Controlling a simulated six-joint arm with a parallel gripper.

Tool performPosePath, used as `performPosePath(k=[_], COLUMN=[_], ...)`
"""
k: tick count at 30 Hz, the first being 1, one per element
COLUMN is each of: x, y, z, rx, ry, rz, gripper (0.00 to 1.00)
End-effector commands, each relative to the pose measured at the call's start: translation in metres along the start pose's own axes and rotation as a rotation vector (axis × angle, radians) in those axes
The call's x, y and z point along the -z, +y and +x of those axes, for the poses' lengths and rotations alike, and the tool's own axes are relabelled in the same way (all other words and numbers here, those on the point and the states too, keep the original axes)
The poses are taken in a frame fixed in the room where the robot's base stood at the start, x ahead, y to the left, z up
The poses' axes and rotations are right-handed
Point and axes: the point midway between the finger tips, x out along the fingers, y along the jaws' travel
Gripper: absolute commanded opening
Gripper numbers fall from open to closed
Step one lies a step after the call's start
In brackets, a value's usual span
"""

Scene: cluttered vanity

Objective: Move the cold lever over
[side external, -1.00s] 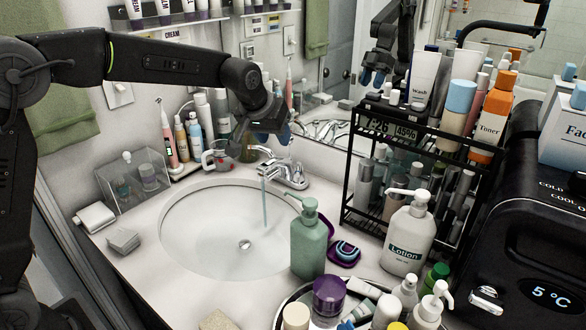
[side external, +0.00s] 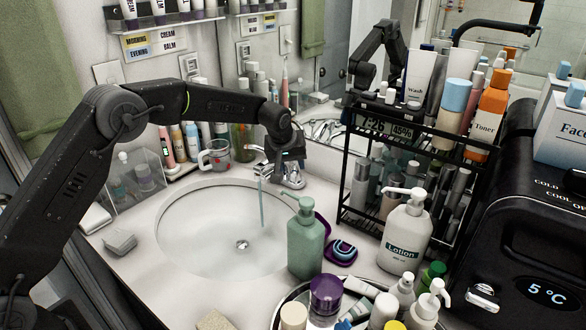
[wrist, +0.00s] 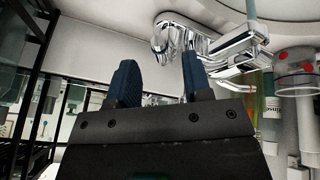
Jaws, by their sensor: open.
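The chrome faucet (side external: 291,178) stands at the back of the sink, partly hidden by my gripper (side external: 291,158). Water runs from its spout into the basin. In the wrist view the faucet (wrist: 228,48) lies at the top, with a rounded chrome lever (wrist: 166,33) at its left end. No hot or cold marking is readable.
A black wire rack (side external: 345,205) of bottles stands to the right of the faucet. A clear cup (side external: 214,155) with red marks stands to its left. A green pump bottle (side external: 306,242) is in front, beside the white basin (side external: 190,255). A mirror is behind.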

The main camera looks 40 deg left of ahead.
Motion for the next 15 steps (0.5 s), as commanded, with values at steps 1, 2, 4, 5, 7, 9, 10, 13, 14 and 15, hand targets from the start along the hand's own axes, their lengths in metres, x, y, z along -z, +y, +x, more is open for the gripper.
performPosePath(k=[1, 2, 4, 5, 7, 9, 10, 13, 14, 15], x=[0.000, 0.000, 0.000, 0.000, 0.000, 0.000, 0.000, 0.000, 0.001, 0.000], y=[0.000, 0.000, 0.000, 0.000, 0.000, 0.000, 0.000, 0.000, 0.000, 0.000], z=[0.008, 0.012, 0.018, 0.021, 0.025, 0.027, 0.027, 0.027, 0.027, 0.027], rx=[0.001, 0.001, 0.001, 0.000, 0.000, -0.001, -0.001, -0.001, -0.001, -0.001], ry=[-0.001, -0.001, -0.001, 0.000, 0.000, 0.001, 0.001, 0.001, 0.001, 0.001], rz=[0.000, 0.000, 0.000, 0.000, 0.000, 0.000, 0.000, 0.000, 0.000, 0.000], gripper=[0.45, 0.45, 0.45, 0.45, 0.45, 0.45, 0.45, 0.45, 0.45, 0.45])
